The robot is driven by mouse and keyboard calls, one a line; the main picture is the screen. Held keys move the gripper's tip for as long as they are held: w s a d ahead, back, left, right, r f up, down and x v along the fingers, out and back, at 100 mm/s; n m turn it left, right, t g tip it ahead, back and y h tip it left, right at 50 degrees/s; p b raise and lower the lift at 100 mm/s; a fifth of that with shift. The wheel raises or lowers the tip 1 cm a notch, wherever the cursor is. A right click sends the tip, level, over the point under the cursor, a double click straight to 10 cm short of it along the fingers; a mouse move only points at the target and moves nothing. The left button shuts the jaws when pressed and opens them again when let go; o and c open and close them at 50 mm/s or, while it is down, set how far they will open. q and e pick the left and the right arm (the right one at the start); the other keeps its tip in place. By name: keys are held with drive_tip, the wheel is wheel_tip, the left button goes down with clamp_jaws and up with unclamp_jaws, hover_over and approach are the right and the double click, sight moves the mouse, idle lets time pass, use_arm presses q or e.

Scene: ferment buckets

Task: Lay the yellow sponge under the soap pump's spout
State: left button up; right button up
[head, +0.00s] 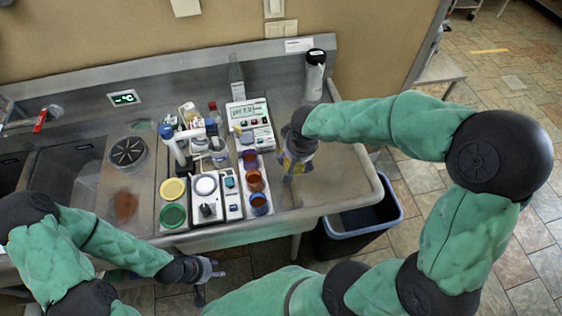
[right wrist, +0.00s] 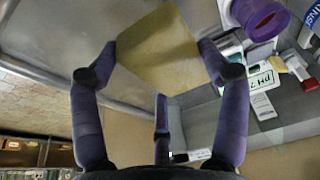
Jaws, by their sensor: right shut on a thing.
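The yellow sponge (right wrist: 160,50) is a flat square block held between the fingers of my right gripper (right wrist: 160,66) in the right wrist view. In the head view my right gripper (head: 292,165) is over the right part of the steel counter, and only a little yellow shows among its fingers. A white bottle with a black top (head: 315,75), which may be the soap pump, stands at the back right corner; its spout is not clear. My left gripper (head: 209,272) is low in front of the counter's front edge, empty, with its fingers apart.
Yellow (head: 173,189) and green (head: 173,215) lids lie farther left. A blue-rimmed bin (head: 362,220) stands below the right end. The counter's right end (head: 345,165) is bare.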

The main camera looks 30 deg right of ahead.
drive_tip(key=b, duration=0.1)
hover_over(282, 168)
drive_tip(key=f, duration=0.5)
drive_tip(key=shift+s+d+f, duration=0.2)
drive_tip(key=shift+s+f, duration=0.15)
drive_tip(key=shift+w+a+f+b, duration=0.15)
drive_tip(key=shift+w+f+b, duration=0.2)
drive_tip(key=shift+f, duration=0.2)
wheel_tip(282, 168, down, 3)
drive_tip(key=shift+r+b, duration=0.1)
drive_tip(key=shift+b, duration=0.35)
drive_tip(key=o, duration=0.9)
